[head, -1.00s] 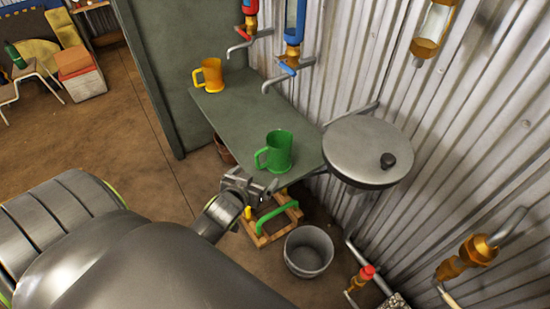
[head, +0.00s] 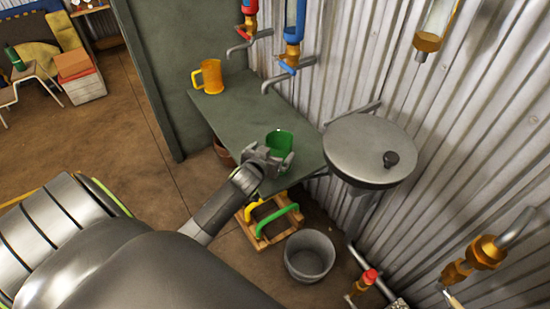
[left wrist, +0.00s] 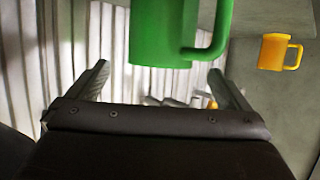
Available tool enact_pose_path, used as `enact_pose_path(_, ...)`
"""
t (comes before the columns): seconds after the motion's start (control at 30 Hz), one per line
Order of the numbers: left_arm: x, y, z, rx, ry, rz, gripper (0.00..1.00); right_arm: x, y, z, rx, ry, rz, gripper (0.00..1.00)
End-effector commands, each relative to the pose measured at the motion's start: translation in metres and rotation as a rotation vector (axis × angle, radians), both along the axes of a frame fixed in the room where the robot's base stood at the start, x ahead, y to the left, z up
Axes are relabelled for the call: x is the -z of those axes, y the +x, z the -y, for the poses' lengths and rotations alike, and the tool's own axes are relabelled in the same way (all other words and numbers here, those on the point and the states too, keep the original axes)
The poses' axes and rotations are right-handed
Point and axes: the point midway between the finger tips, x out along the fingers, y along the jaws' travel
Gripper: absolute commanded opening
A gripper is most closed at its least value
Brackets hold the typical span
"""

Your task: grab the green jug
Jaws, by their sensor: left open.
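The green jug (head: 280,142) stands on the dark green shelf (head: 232,110), near its front end. My left gripper (head: 270,162) is open and close to the jug, covering its lower part and handle in the head view. In the left wrist view the green jug (left wrist: 167,32) is large, ahead of and between the two open fingers (left wrist: 165,85), with its handle to the right. I cannot tell whether the fingers touch it. My right gripper is not in view.
A yellow mug (head: 209,77) stands at the far end of the shelf. A round lidded metal basin (head: 368,150) is close on the right. A grey bucket (head: 309,256) and a wooden crate (head: 268,228) with coloured handles are below. Taps hang on the corrugated wall.

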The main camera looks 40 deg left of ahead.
Motion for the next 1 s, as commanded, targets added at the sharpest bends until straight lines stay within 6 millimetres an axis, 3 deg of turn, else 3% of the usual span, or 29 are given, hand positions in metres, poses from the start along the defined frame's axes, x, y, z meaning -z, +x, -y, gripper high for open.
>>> enact_pose_path(0.23,0.010,0.019,-0.005,0.000,0.000,0.002,1.00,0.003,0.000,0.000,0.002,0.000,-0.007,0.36)
enact_pose_path(0.43,0.020,0.040,-0.011,0.000,0.001,0.002,1.00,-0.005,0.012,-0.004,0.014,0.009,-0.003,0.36)
enact_pose_path(0.8,0.022,0.047,-0.012,0.000,0.000,0.000,1.00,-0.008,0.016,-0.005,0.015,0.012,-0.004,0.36)
enact_pose_path(1.0,0.022,0.047,-0.012,0.000,0.000,0.000,0.74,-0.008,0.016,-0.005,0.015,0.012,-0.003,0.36)
